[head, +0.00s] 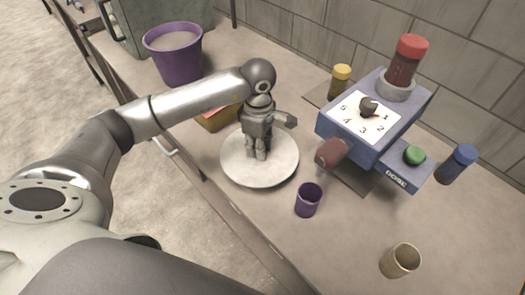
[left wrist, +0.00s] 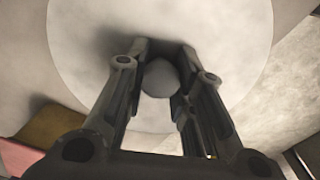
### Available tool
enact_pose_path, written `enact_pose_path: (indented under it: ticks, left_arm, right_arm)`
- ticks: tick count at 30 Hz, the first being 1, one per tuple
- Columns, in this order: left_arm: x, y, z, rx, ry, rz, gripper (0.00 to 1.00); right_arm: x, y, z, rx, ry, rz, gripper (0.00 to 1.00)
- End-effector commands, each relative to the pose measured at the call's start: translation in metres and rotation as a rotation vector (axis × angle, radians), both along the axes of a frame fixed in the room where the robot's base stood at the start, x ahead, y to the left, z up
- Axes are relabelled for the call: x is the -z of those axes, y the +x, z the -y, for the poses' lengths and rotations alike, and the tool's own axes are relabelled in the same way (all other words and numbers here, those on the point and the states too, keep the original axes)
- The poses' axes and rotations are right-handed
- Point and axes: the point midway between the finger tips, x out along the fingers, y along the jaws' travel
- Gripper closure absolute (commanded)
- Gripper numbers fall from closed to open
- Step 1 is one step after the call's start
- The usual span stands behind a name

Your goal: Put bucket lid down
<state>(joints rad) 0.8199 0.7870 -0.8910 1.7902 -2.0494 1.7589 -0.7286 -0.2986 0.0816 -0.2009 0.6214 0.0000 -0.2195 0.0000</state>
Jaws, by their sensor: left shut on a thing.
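The bucket lid (head: 282,172) is a round, whitish disc low over the counter, in the middle of the head view. My left gripper (head: 258,155) points down at its centre. In the left wrist view the lid (left wrist: 85,60) fills the middle, and its round grey knob (left wrist: 160,79) sits between the fingers. The gripper is shut on the knob. I cannot tell whether the lid touches the counter or hangs slightly above it. The purple bucket (head: 178,65) stands uncovered at the back left, with a pale inside showing. My right gripper is not in view.
A yellow and red box (head: 215,120) lies behind the lid. A small purple cup (head: 308,203) stands close at its right, with a beige cup (head: 401,260) farther right. A blue machine with a dial (head: 382,142) stands at the right. The front counter edge (head: 235,215) is near.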

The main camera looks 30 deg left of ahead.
Motion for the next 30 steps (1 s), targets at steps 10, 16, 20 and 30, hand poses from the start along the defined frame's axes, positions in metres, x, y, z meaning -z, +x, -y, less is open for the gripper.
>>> enact_pose_path:
  ticks: [10,16,20,30]
  left_arm:
    - [0.036,0.007,0.006,-0.001,0.001,-0.005,1.0]
    - [0.043,0.008,0.006,0.001,0.001,0.001,1.0]
    - [0.043,0.008,0.006,0.001,0.001,0.001,1.0]
    - [0.046,0.008,0.006,0.0,0.001,0.0,0.55]
  right_arm:
    - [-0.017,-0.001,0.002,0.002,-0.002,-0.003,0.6]
    - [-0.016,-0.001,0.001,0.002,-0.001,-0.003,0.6]
    - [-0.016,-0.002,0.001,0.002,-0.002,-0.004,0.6]
    - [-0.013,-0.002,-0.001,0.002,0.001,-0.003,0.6]
